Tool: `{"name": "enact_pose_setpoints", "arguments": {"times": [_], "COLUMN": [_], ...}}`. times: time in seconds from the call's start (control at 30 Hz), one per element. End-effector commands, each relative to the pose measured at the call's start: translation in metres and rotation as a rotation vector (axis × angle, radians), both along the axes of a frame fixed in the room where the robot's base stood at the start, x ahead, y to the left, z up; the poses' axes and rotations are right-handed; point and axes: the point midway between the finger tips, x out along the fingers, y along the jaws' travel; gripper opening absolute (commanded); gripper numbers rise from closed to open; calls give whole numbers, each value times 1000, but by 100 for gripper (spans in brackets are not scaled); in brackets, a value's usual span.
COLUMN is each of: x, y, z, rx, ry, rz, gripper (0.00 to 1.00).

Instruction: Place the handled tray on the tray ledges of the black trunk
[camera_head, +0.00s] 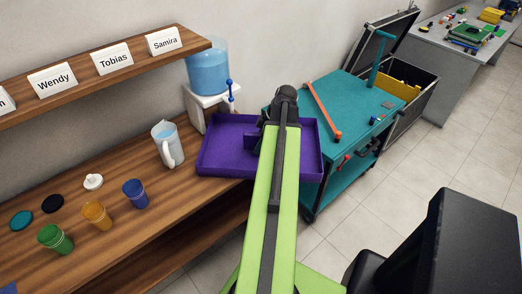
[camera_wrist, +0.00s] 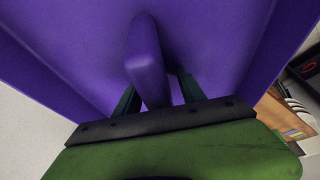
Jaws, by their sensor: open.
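The purple handled tray (camera_head: 222,158) sits at the right end of the wooden counter, beside the teal cart. My gripper (camera_wrist: 158,88) is over the tray. In the wrist view its two green fingers stand open on either side of the upright tray handle (camera_wrist: 147,62). Whether they touch the handle cannot be told. My arm covers the middle of the tray in the head view. The black trunk (camera_head: 424,100) stands behind the teal cart with its lid (camera_head: 380,38) raised and something yellow inside. Its tray ledges cannot be made out.
The teal cart (camera_head: 348,88), with an orange bar and a teal post on top, stands between tray and trunk. A pitcher (camera_head: 167,145), several cups and a water dispenser (camera_head: 207,68) are left of the tray. Open floor (camera_head: 400,165) lies right of the cart.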

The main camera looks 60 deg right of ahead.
Motion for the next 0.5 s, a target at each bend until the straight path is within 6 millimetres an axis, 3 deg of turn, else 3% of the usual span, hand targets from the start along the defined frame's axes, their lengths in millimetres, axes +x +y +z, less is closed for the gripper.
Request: {"name": "enact_pose_setpoints", "arguments": {"times": [0.07, 0.37, 0.5], "x": [0, 0, 1], "y": [0, 0, 0], "z": [1, 1, 1], "rx": [0, 0, 0], "ry": [0, 0, 0], "rz": [0, 1, 1], "gripper": [39, 0, 0]}}
